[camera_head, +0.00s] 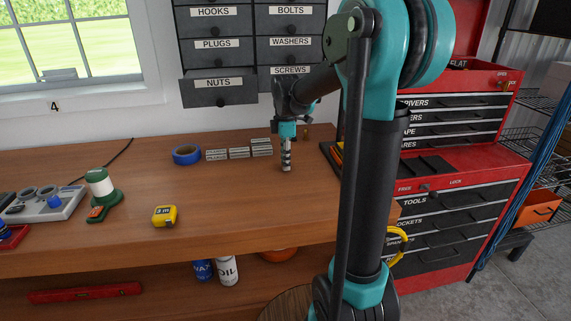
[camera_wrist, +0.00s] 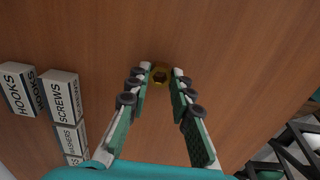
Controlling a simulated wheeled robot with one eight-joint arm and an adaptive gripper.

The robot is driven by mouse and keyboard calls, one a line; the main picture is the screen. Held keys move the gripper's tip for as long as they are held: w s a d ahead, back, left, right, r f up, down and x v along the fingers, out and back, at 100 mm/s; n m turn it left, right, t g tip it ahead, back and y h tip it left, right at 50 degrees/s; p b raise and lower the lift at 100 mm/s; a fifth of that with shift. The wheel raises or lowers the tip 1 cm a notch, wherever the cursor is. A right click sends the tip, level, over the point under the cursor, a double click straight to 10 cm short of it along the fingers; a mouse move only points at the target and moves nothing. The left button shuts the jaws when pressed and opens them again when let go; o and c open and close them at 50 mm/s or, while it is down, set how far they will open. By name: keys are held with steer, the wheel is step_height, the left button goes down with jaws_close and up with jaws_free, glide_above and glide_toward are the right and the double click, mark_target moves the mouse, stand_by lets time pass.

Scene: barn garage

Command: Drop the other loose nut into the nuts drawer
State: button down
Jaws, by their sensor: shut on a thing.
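My gripper (camera_head: 286,166) points down at the wooden workbench, its tips at or just above the surface. The nut cannot be made out in the head view. The nuts drawer (camera_head: 218,83), grey with a NUTS label, is in the wall cabinet left of my gripper and above the bench. It stands pulled out from the cabinet; its inside is hidden from this angle.
Small labelled blocks (camera_head: 239,153) and a blue tape roll (camera_head: 186,154) lie left of my gripper. A yellow tape measure (camera_head: 164,216) lies nearer the front edge. A small brownish object (camera_head: 306,132) stands behind my gripper. The red tool chest (camera_head: 460,150) is at right.

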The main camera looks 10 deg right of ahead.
step_height(320, 180, up, 18)
steer(key=s+a+r+n, duration=0.2)
steer(key=s+a+r, duration=0.1)
steer(key=a+r, duration=0.4)
steer(key=s+a+r+n, duration=0.25)
steer(key=a+r, duration=0.35)
steer(key=a, duration=0.3)
glide_toward(229, 84)
steer(key=w+f, duration=0.4)
steer(key=w, duration=0.1)
steer(key=shift+s+f, duration=0.1)
steer(key=shift+f, duration=0.7)
steer(key=shift+w+f, duration=0.2)
steer(key=shift+f, duration=2.3)
steer(key=shift+f, duration=0.1)
steer(key=shift+f, duration=0.15)
steer(key=c, duration=1.6)
jaws_free()
